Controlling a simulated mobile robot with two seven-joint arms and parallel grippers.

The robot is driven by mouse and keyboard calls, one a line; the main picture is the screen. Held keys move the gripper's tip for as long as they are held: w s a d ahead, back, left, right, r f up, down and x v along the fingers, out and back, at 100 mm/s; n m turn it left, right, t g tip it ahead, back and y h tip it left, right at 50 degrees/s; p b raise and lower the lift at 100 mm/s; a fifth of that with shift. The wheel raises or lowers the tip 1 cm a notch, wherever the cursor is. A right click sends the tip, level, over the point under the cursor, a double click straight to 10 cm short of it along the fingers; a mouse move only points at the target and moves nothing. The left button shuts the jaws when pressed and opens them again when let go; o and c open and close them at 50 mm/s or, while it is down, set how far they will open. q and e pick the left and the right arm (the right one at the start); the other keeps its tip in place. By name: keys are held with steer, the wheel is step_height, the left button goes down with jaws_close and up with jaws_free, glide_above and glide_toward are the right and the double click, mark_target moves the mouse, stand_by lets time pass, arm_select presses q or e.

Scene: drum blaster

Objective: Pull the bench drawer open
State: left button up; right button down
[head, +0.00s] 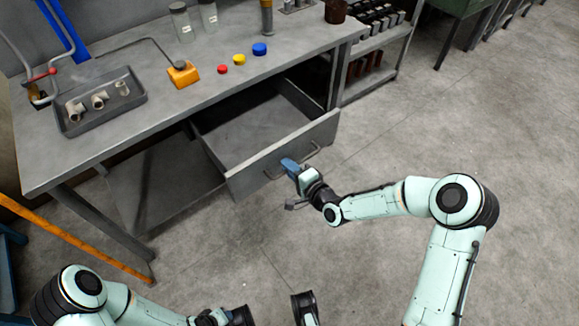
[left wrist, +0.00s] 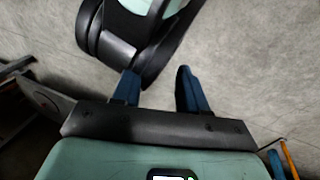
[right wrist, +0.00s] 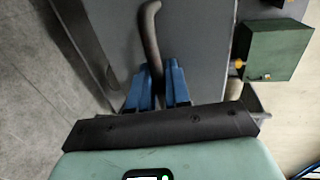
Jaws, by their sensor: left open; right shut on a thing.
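The bench drawer (head: 243,176) is grey and stands well out from under the grey workbench (head: 150,113). Its inside looks empty. A bar handle (head: 312,151) runs along its front panel. My right gripper (head: 288,165) is at the drawer front, shut on the handle. In the right wrist view the blue fingers (right wrist: 158,88) close around the handle bar (right wrist: 149,30), and the drawer front fills the space behind. My left gripper (left wrist: 158,88) is open and empty over bare floor, with part of my arm close beyond its fingers. In the head view the left fingers are not clear.
On the bench top are a grey tray (head: 74,128) with pipe fittings, an orange block (head: 183,75), red, yellow and blue buttons (head: 239,60) and two jars (head: 181,22). A shelf rack (head: 377,52) stands right of the bench. Floor (head: 390,140) right of the drawer is clear.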

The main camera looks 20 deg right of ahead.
steer(key=c, duration=1.3)
jaws_free()
steer(key=shift+o, duration=0.2)
arm_select(q)
steer(key=s+d+r+g+p, duration=0.1)
steer(key=s+d+r+p, duration=0.1)
steer(key=s+r+p, duration=0.1)
steer(key=shift+s+r+g+h, duration=0.3)
steer(key=shift+s+r+h, duration=0.1)
steer(key=shift+s, duration=0.5)
arm_select(e)
steer(key=v, duration=1.3)
steer(key=shift+s, duration=0.25)
arm_select(q)
steer(key=shift+d, duration=0.1)
